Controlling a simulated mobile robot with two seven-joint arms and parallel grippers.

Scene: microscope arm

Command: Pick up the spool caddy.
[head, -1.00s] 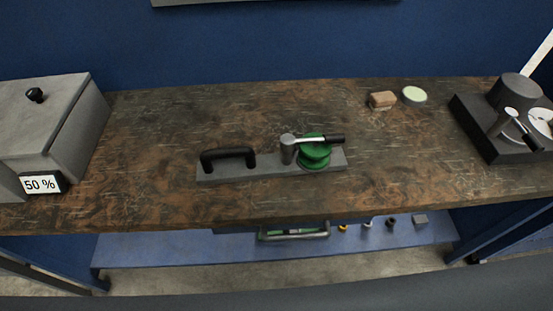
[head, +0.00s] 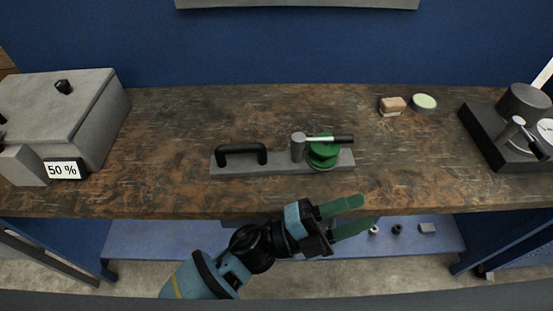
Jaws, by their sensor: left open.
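The spool caddy (head: 284,168) lies on the brown worktop. It is a grey flat base with a black arched handle (head: 241,149) at its left end. A green spool (head: 323,154) sits at its right end, beside a grey post with a lever (head: 330,139) reaching over the spool. My left gripper (head: 352,216) is in front of the worktop's front edge, below and to the right of the caddy in the picture. Its green fingers point right, apart and empty. It does not touch the caddy. My right gripper is not in view.
A grey box (head: 62,110) with a 50 % display stands at the left. A black-based device (head: 497,141) stands at the right. A small tan block (head: 392,106) and a pale round disc (head: 424,102) lie at the back right. A blue lower shelf (head: 155,239) holds small parts.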

